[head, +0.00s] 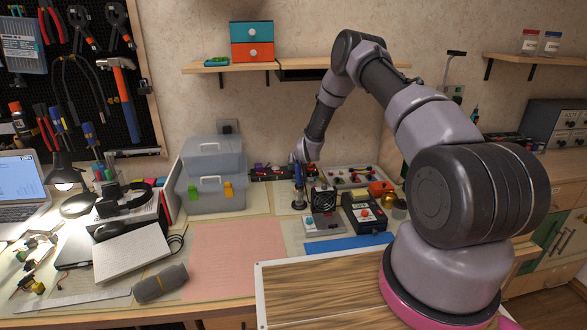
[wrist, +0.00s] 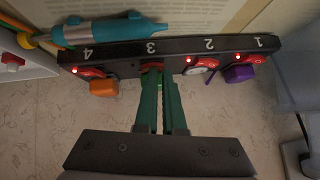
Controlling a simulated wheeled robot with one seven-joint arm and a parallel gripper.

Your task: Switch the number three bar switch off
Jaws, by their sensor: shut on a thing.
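The dark bar (wrist: 220,45) runs across the top of the wrist view, with sockets numbered 4, 3, 2 and 1 from left to right. My gripper (wrist: 152,72) has its green fingers close together at number three, shut on its red switch (wrist: 152,66). The fingers hide most of that switch, and I see no lit light there. Red lights glow at the number four switch (wrist: 86,72), number two switch (wrist: 195,69) and number one switch (wrist: 252,58). In the head view the bar (head: 266,173) lies at the wall, partly hidden by my arm.
Orange (wrist: 103,88), white (wrist: 205,64) and purple (wrist: 240,74) plugs sit at numbers four, two and one. A teal tool (wrist: 115,29) lies by the bar's left end. A black device (head: 366,218) stands in front.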

